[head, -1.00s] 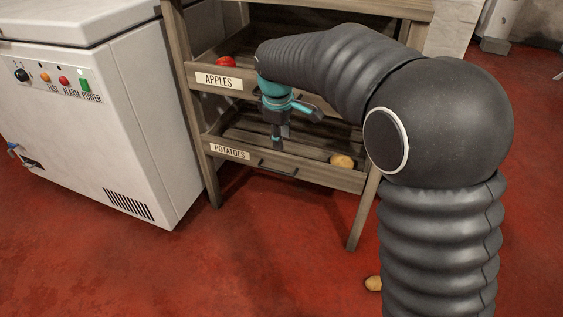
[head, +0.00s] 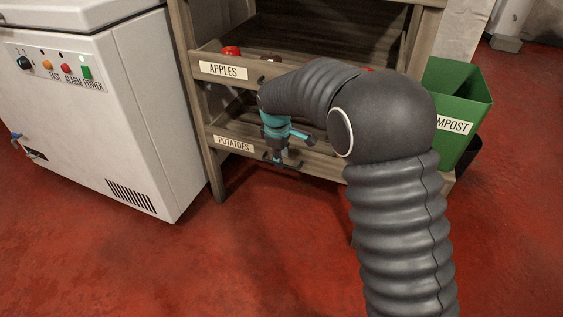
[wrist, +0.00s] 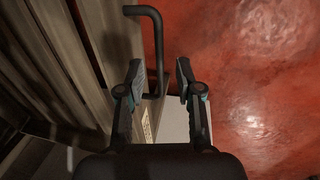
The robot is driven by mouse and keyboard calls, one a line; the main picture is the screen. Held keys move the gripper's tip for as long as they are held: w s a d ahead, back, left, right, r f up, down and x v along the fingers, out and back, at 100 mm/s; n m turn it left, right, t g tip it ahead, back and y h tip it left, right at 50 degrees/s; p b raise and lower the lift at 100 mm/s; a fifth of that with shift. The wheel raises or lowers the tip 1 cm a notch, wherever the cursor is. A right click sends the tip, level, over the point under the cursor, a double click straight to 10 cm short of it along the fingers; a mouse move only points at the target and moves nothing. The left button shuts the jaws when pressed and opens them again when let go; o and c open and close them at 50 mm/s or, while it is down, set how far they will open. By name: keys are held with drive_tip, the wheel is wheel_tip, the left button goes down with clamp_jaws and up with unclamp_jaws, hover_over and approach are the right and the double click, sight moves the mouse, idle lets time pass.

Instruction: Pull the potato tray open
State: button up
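The potato tray (head: 215,133) is a wooden drawer low in the rack, with a "POTATOES" label (head: 233,144) on its front. My gripper (head: 285,163) is in front of the tray, pointing down. In the wrist view, my gripper (wrist: 160,75) is open, with one finger on each side of the tray's black bar handle (wrist: 157,45). The bar lies between the fingers with gaps visible. The tray's wooden slats (wrist: 50,50) show on the left there. My arm hides the right part of the tray in the head view.
The apple tray (head: 205,56), labelled "APPLES" and holding red apples (head: 231,50), sits above. A white freezer (head: 120,120) stands close on the left. A green compost bin (head: 455,90) stands right of the rack. The red floor (head: 250,255) in front is clear.

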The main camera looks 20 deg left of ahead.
drive_tip(key=shift+w+f, duration=0.2)
drive_tip(key=shift+f, duration=0.85)
clamp_jaws()
